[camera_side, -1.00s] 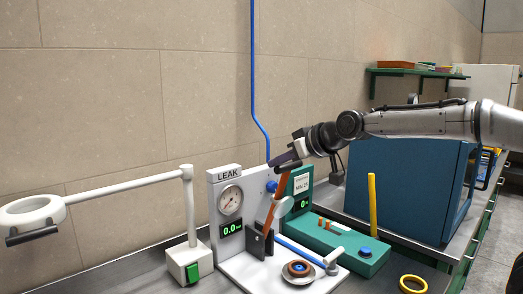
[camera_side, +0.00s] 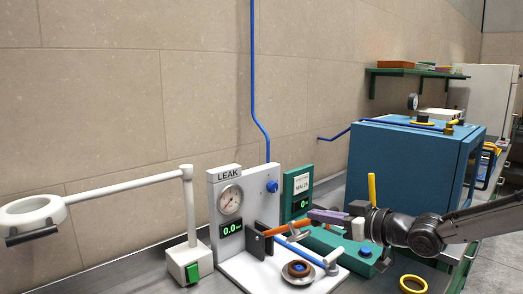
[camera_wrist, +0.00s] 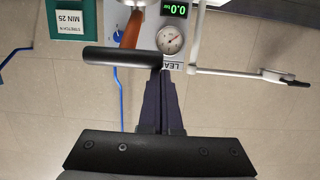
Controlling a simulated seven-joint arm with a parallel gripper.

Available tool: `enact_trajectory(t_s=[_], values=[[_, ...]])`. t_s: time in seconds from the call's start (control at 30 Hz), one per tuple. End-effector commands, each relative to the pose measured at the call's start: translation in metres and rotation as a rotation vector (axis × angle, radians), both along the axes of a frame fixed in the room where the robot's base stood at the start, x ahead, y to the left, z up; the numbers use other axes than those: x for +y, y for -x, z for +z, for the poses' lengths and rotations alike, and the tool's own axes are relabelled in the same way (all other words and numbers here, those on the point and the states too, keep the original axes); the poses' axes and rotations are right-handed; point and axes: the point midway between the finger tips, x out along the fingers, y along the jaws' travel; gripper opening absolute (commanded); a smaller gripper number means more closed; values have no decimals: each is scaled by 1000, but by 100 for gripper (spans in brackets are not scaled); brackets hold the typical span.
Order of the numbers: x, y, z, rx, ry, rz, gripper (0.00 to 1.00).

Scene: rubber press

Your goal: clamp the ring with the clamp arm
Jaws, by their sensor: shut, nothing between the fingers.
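The ring (camera_side: 298,268), brown with a blue centre, lies on a round pale seat on the white base of the leak tester. The orange clamp arm (camera_side: 286,227) slopes slightly up to the right from its dark pivot bracket (camera_side: 258,244), above the ring and apart from it. A pale presser (camera_side: 297,237) hangs under the arm. My gripper (camera_side: 312,214) is shut and empty, its purple fingers at the arm's free end. In the wrist view the fingertips (camera_wrist: 159,78) meet the black crossbar handle (camera_wrist: 118,56) near one end; exact contact is unclear.
The gauge panel (camera_side: 231,202) stands behind the bracket. A green tester (camera_side: 340,246) with a blue knob sits right of the base, near a yellow post (camera_side: 371,186). A yellow ring (camera_side: 413,284) lies at front right. A white lamp (camera_side: 120,186) reaches left.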

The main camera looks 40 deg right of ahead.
Motion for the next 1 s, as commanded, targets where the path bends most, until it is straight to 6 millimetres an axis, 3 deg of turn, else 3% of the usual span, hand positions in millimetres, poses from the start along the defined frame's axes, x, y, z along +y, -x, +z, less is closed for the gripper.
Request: enact_trajectory(t_s=[0.5, 1.0], values=[[0, 41, -78, -123, 0, -1, 0], [0, 57, -148, -132, 0, -1, 0]])
